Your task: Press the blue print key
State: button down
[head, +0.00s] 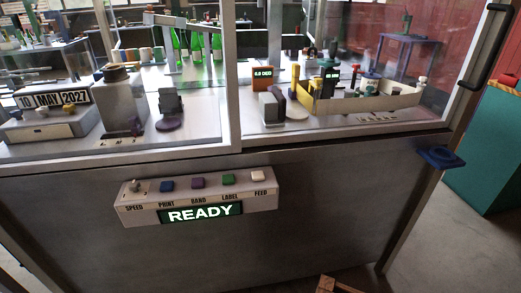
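The blue print key (167,185) sits on top of a pale control box (240,200) fixed to the front of the machine, above the label PRINT. A grey speed knob (137,186) is to its left. A purple band key (198,182), a green label key (228,178) and a white feed key (257,175) are to its right. A lit display (205,213) on the box's front reads READY. My gripper is not in view.
Green bottles (196,45) and a pale tray (375,101) stand further in. A blue fixture (440,157) sticks out at the right corner. The space before the control box looks clear.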

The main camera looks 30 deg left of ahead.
aim_at(168, 186)
jog(key=k+u, duration=0.15)
jog(key=u, duration=1.55)
